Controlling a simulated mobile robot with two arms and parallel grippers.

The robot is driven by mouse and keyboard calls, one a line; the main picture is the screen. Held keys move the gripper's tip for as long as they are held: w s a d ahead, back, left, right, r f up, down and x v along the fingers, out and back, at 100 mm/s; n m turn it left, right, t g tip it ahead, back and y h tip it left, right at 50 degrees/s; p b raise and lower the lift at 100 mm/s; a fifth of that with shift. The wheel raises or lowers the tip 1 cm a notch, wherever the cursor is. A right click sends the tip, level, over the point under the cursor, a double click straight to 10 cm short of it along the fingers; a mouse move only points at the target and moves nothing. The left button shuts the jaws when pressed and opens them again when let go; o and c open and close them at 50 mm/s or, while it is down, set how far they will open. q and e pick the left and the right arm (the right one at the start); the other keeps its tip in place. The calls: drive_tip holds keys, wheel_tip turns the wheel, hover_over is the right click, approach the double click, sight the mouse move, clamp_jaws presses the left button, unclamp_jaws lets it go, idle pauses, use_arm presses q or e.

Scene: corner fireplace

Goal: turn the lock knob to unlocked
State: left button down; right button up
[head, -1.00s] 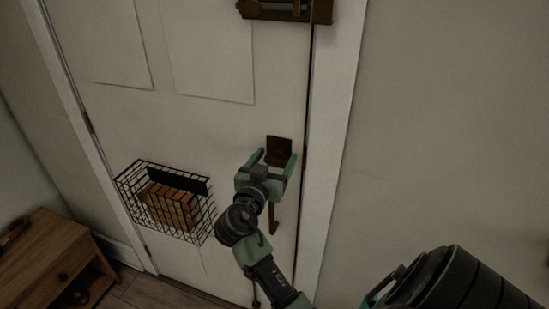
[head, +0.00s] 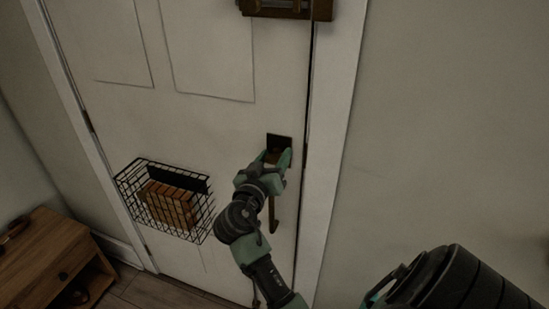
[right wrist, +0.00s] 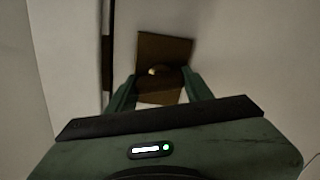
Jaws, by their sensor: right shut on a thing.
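The lock's dark brown square plate (head: 281,140) is on the white door near its right edge. It also shows in the right wrist view (right wrist: 163,45), with a rounded brown knob in front and a small pale glint on it. My right gripper (head: 276,158) is at the lower part of the plate, its green fingers on either side of the knob (right wrist: 166,78) and shut on it. In the head view the gripper mostly covers the knob, so its angle is hard to tell. My left gripper is not in view.
A brown handle (head: 273,215) hangs below the lock, partly behind my arm. A black wire basket (head: 205,222) holding brown blocks is on the door to the left. A brown fitting (head: 290,8) sits above. A wooden cabinet (head: 45,250) stands lower left.

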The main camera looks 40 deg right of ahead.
drive_tip(key=n, duration=0.2)
drive_tip(key=shift+n, duration=0.4)
drive_tip(key=n+p, duration=0.1)
drive_tip(key=n, duration=0.2)
drive_tip(key=shift+w+n, duration=0.1)
drive_tip(key=shift+n, duration=0.2)
drive_tip(key=n+p, duration=0.2)
drive_tip(key=n, duration=0.2)
drive_tip(key=shift+n+p, duration=0.3)
drive_tip(key=shift+a+f+n+p, duration=0.1)
drive_tip(key=shift+n+p, duration=0.7)
drive_tip(key=shift+n, duration=0.7)
drive_tip(key=o, duration=1.4)
drive_tip(key=shift+f, duration=0.1)
